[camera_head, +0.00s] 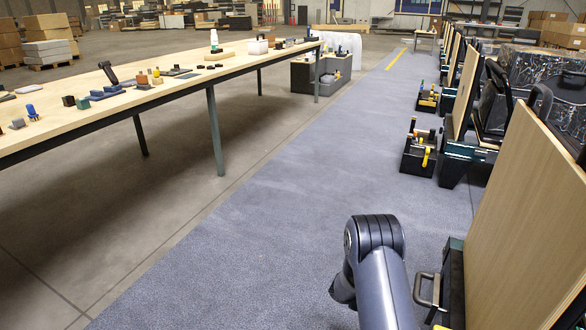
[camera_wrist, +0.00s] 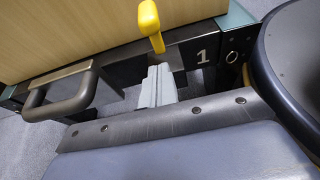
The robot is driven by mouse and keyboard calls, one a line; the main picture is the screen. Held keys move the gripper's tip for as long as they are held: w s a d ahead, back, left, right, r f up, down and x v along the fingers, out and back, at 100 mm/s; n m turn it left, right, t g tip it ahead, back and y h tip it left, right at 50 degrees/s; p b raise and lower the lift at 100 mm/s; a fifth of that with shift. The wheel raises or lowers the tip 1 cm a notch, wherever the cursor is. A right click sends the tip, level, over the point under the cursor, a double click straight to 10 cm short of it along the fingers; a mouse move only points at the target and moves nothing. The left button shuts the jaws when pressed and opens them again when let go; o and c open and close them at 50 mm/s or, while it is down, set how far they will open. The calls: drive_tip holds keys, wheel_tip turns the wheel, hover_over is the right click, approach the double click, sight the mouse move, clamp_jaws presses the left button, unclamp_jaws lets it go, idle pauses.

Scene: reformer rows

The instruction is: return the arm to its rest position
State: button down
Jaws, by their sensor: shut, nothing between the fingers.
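My gripper (camera_wrist: 157,72) shows in the middle of the wrist view as two light grey fingers side by side. It is shut and empty. The base of the fingers is hidden behind a dark bolted bar. A yellow lever (camera_wrist: 150,20) stands just beyond the fingertips, and no grip on it shows. In the head view my dark blue-grey arm rises from the bottom edge, right of centre, bent at a rounded joint. My gripper is not visible in that view.
A black handle (camera_wrist: 62,100) and a dark frame marked 1 (camera_wrist: 203,56) are close to the gripper. A row of wooden-panelled machines (camera_head: 530,220) lines the right side, with black tool caddies (camera_head: 420,150) beside it. A long table (camera_head: 165,92) stands left. The grey aisle (camera_head: 270,220) between is clear.

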drive_tip(key=p+v, duration=0.1)
drive_tip(key=v, duration=0.5)
drive_tip(key=shift+d+r, duration=0.1)
drive_tip(key=shift+r, duration=0.05)
drive_tip(key=shift+d, duration=0.15)
